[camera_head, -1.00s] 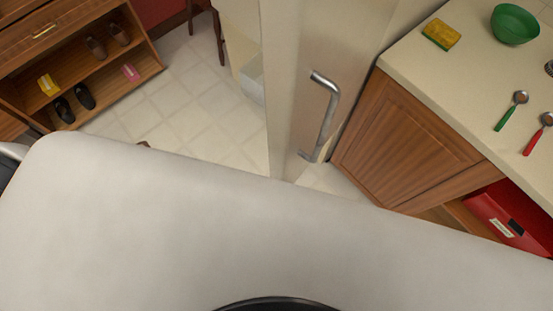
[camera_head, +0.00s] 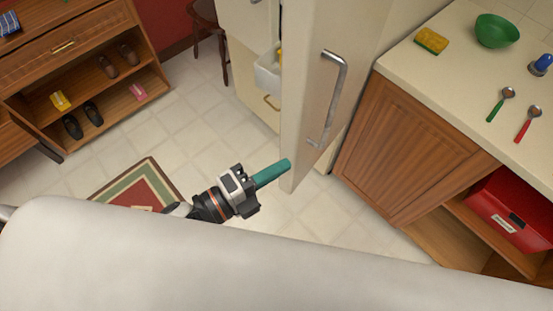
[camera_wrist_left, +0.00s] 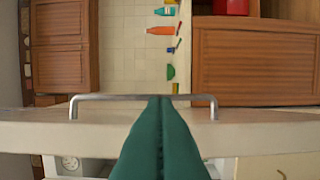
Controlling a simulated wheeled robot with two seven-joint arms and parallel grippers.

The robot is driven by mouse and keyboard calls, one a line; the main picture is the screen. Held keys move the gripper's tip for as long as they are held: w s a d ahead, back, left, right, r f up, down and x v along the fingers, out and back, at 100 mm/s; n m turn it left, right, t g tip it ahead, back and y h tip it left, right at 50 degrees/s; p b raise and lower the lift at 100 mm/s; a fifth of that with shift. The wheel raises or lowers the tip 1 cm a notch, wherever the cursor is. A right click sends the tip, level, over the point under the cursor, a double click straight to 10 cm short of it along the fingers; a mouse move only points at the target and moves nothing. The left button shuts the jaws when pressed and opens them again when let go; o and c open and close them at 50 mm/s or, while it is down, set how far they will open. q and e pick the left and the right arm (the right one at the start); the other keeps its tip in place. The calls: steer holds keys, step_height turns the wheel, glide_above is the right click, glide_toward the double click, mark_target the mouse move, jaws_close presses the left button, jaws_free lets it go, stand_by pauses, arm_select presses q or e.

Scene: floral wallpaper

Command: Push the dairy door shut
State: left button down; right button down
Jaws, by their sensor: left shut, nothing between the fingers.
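The dairy door (camera_head: 311,85) is a pale fridge door standing open, with a metal bar handle (camera_head: 333,98) on its front face. My left gripper (camera_head: 286,165) has teal fingers, pressed together and empty. In the head view its tips are at the lower left edge of the door; I cannot tell if they touch. In the left wrist view the closed fingers (camera_wrist_left: 160,108) point across the door's edge (camera_wrist_left: 50,137), and their tips overlap the middle of the handle (camera_wrist_left: 105,97). The right gripper is not in view.
Left of the door, the open cabinet shows a white bin (camera_head: 267,72). A wooden counter cabinet (camera_head: 400,140) stands close on the right, with a red box (camera_head: 510,212) on its lower shelf. A shoe rack (camera_head: 140,75) and a rug (camera_head: 120,188) lie left. Tiled floor between is clear.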

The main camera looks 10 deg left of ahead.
mark_target(295, 138)
arm_select(q)
steer(key=p+x, duration=0.3)
steer(key=x, duration=0.6)
steer(key=a, duration=0.2)
steer(key=w+a+p, duration=0.1)
steer(key=a, duration=0.1)
steer(key=shift+w, duration=0.1)
steer(key=shift+d, duration=0.1)
